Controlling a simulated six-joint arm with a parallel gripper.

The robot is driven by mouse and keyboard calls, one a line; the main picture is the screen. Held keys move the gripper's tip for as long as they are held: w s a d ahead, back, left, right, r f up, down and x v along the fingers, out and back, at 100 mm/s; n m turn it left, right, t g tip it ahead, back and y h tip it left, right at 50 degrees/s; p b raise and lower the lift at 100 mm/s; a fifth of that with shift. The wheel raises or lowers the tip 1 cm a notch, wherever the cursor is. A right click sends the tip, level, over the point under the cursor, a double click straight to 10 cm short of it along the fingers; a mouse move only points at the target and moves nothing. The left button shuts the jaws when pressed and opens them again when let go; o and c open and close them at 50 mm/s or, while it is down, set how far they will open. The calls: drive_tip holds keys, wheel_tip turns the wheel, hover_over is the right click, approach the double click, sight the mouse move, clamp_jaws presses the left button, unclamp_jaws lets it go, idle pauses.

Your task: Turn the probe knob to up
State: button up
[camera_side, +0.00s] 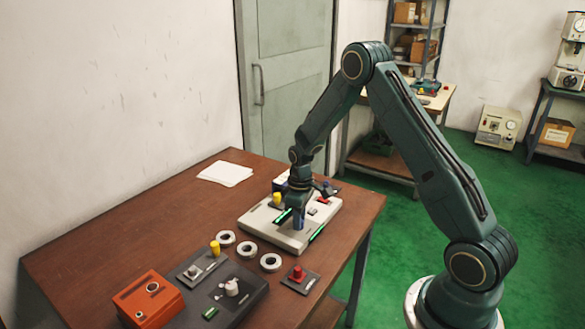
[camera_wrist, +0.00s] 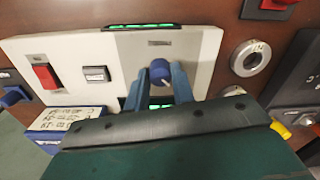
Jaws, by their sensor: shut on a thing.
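The probe knob is a round blue knob (camera_wrist: 159,68) on the grey section of a pale panel box (camera_wrist: 115,55). A pale mark shows on its lower edge in the wrist view. My gripper (camera_wrist: 161,75) has its two blue fingers shut on the knob, one at each side. In the side view my gripper (camera_side: 298,222) points down at the panel box (camera_side: 270,233), and the fingers mostly hide the knob. Lit green strips lie at opposite edges of the panel's grey section. The panel also carries a red rocker switch (camera_wrist: 45,77) and a small grey button (camera_wrist: 95,73).
Several metal rings (camera_side: 247,249) lie in front of the panel box. Nearby are a red button plate (camera_side: 299,275), a dark fixture (camera_side: 245,298) and an orange box (camera_side: 148,302). White papers (camera_side: 225,174) lie at the back.

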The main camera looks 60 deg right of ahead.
drive_tip(key=o, duration=1)
drive_tip(key=shift+r, duration=0.1)
drive_tip(key=r, duration=1.3)
drive_tip(key=shift+d+r, duration=0.2)
drive_tip(key=shift+r, duration=0.15)
